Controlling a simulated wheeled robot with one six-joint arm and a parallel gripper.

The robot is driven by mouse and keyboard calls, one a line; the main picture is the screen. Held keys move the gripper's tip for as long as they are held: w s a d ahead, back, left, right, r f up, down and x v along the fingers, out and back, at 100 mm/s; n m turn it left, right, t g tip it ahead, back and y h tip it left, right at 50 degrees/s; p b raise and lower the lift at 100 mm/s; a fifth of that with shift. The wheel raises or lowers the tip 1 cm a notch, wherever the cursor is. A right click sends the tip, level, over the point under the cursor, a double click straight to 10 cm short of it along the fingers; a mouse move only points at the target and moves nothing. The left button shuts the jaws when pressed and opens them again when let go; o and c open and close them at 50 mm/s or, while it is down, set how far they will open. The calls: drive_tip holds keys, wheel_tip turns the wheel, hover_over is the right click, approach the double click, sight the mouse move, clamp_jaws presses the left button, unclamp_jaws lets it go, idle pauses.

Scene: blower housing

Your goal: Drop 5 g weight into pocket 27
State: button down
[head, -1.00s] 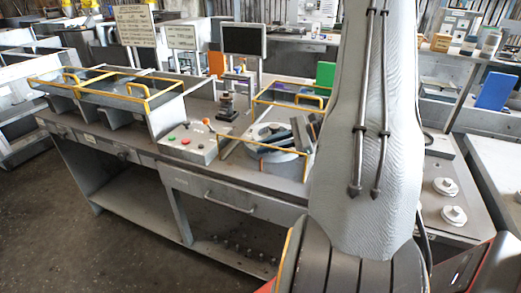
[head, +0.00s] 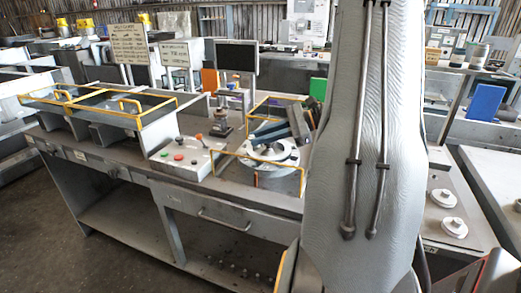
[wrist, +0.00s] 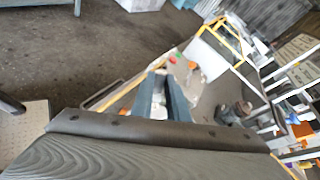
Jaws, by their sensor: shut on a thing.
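My gripper (head: 257,136) hangs over the round grey blower housing (head: 285,172) on the bench, its dark fingers pointing left. In the wrist view the two blue-grey fingers (wrist: 161,88) are close together, and a small pale piece (wrist: 158,103) shows between them. I take it for the 5 g weight, but it is too blurred to be sure. In the head view the fingers hide it. The housing's top has light and dark recesses; pocket numbers cannot be read, so pocket 27 cannot be picked out.
Yellow rails (head: 262,163) surround the housing. A control box (head: 187,157) with coloured buttons stands to its left, and a dark post fixture (head: 221,122) and a monitor (head: 235,57) behind. Yellow-edged trays (head: 100,105) fill the bench's left end. My arm hides the bench's right part.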

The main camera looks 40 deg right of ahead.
wheel_tip(320, 180, up, 6)
drive_tip(key=p, duration=0.3)
drive_tip(key=shift+r+p, duration=0.2)
drive_tip(key=shift+p, duration=0.2)
drive_tip(key=f+m+t+y+b, duration=0.1)
drive_tip(key=f+b, duration=0.3)
drive_tip(key=d+f+m+y+b, duration=0.1)
drive_tip(key=f+m+b, duration=0.1)
drive_tip(key=f+b, duration=0.2)
drive_tip(key=f+m+t+y+b, duration=0.1)
drive_tip(key=f+b, duration=0.3)
drive_tip(key=shift+s+d+t+b, duration=0.1)
drive_tip(key=shift+d+t+b, duration=0.2)
drive_tip(key=shift+f, duration=0.7)
idle(0.3)
